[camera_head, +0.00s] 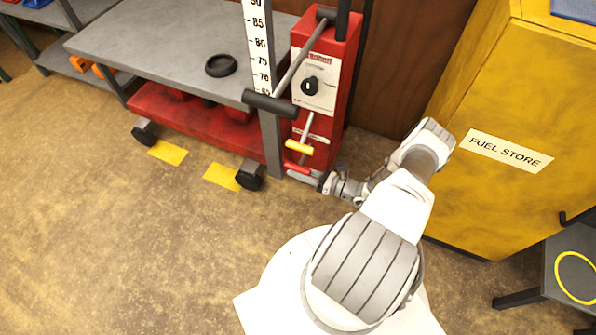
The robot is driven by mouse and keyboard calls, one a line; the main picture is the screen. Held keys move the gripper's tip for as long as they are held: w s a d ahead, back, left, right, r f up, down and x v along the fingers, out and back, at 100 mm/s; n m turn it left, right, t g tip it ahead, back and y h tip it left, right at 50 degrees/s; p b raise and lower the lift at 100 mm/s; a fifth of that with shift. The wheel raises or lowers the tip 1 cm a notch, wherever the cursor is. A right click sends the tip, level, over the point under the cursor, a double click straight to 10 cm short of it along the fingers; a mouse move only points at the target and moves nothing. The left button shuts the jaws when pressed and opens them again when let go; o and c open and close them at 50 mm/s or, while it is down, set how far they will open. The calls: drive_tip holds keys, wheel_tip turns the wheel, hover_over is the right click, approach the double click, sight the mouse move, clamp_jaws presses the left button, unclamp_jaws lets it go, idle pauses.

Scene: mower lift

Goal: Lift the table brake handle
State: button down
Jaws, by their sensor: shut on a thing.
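The lift table has a grey top (165,45) over a red base (190,122), with a red control column (335,80) at its right end. A short red handle (294,167) sits low at the column's front, likely the brake handle. My gripper (303,176) is down at this handle and shut on it; the fingers are small and partly hidden, so the exact grip is unclear. A yellow T-handle (299,147) is just above it. A long lever with a black crossbar grip (270,104) slants across the column higher up.
The yellow fuel store cabinet (505,115) is close on the right of my arm. Black wheels (250,176) stand near yellow floor patches (221,177). The floor at left is clear. A dark stool (570,275) is at lower right.

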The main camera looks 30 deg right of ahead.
drive_tip(key=shift+w+d+r, duration=0.2)
drive_tip(key=shift+r, duration=0.25)
drive_tip(key=shift+w+d+r, duration=0.15)
drive_tip(key=shift+d+r, duration=0.05)
drive_tip(key=shift+r, duration=0.2)
drive_tip(key=c, duration=0.6)
unclamp_jaws()
drive_tip(key=shift+d, duration=0.1)
drive_tip(key=v, duration=0.6)
drive_tip(key=p+v, duration=0.1)
drive_tip(key=v, duration=0.4)
drive_tip(key=a+f+v, duration=0.1)
drive_tip(key=v, duration=0.5)
drive_tip(key=shift+s+d+f, duration=0.1)
drive_tip(key=shift+s+d, duration=0.15)
drive_tip(key=shift+s, duration=0.35)
